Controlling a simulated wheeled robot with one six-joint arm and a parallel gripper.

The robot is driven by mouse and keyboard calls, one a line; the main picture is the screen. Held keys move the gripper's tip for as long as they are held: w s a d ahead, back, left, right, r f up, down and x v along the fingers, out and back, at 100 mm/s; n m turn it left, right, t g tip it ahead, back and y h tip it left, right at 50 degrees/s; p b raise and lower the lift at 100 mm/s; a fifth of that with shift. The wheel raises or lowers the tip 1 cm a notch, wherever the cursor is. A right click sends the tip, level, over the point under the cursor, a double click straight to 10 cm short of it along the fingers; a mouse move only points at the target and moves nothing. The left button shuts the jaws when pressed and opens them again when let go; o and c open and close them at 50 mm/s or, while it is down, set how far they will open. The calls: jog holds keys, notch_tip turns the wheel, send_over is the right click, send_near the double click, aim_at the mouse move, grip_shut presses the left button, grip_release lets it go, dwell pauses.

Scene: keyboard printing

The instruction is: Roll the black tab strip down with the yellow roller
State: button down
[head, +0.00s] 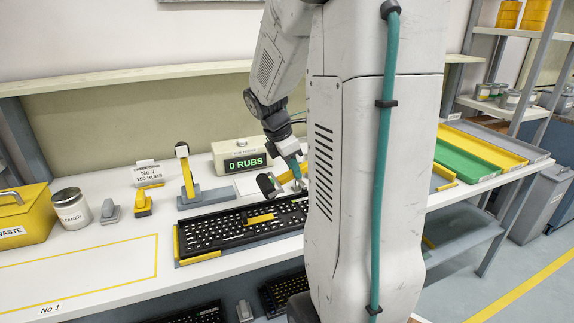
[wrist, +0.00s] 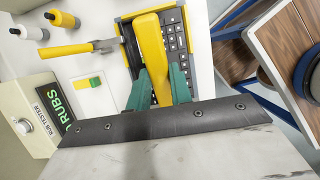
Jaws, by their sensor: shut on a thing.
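My gripper (head: 296,172) is shut on the yellow roller, above the far right part of the black keyboard (head: 222,230). In the wrist view its two green fingers (wrist: 160,84) close on the roller's thick yellow body (wrist: 150,40), with the keyboard behind it. In the head view a dark cylinder (head: 267,185) shows beside the gripper, above the keyboard's back edge. I cannot tell whether the roller touches anything. A yellow bar (head: 261,218) lies across the keyboard's middle. I cannot tell a black tab strip from the black keys. My arm hides the keyboard's right end.
The rub tester (head: 240,153), reading 0 RUBS, stands at the back. A yellow post on a grey base (head: 208,196) stands behind the keyboard. A cleaner jar (head: 71,208) and yellow waste box (head: 24,215) stand at left. The yellow-outlined area (head: 80,270) is clear.

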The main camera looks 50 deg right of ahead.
jog(key=shift+w+a, duration=0.1)
jog(key=shift+r, duration=0.1)
jog(key=shift+d+f, duration=0.2)
jog(key=shift+f, duration=4)
jog(key=shift+f, duration=0.35)
jog(key=shift+a, duration=0.15)
jog(key=shift+w+a, duration=0.25)
jog(key=shift+a, duration=0.3)
jog(key=shift+w+a, duration=0.15)
jog(key=shift+a, duration=0.1)
